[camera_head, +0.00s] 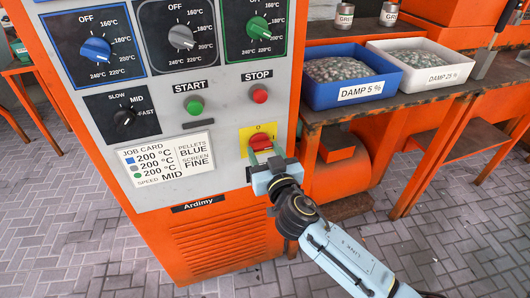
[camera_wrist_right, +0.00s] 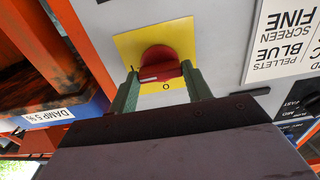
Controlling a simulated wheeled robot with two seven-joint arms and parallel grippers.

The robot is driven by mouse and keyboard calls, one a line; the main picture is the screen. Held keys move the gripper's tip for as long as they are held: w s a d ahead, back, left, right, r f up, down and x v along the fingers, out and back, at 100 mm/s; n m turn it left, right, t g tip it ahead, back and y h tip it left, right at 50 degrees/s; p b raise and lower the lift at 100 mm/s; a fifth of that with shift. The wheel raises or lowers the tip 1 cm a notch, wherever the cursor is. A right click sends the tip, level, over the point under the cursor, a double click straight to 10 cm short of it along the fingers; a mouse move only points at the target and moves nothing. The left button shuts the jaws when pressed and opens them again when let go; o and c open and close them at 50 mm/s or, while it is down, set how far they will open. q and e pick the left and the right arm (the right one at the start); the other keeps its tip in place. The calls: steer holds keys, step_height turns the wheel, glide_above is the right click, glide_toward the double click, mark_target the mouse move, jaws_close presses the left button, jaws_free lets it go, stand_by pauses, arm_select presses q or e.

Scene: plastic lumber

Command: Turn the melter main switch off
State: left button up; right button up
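The main switch is a red rotary knob (camera_head: 260,141) on a yellow plate (camera_head: 245,133), low on the right of the grey melter panel. In the right wrist view the knob (camera_wrist_right: 160,62) sits on its yellow plate (camera_wrist_right: 125,45), with a mark like an "O" beside it. My right gripper (camera_head: 258,158) is at the switch. In the wrist view its two green fingers (camera_wrist_right: 160,85) are apart, one on each side of the knob's bar. They are very close to its ends; I cannot tell if they touch. My left gripper is not in view.
Above the switch are a green START button (camera_head: 196,105) and a red STOP button (camera_head: 260,93). Dials (camera_head: 96,49) and a job card (camera_head: 166,158) are to the left. A blue pellet bin (camera_head: 320,97) stands on the orange table at the right. The paved floor in front is clear.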

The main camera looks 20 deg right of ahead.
steer(key=c, duration=0.4)
steer(key=shift+o, duration=0.2)
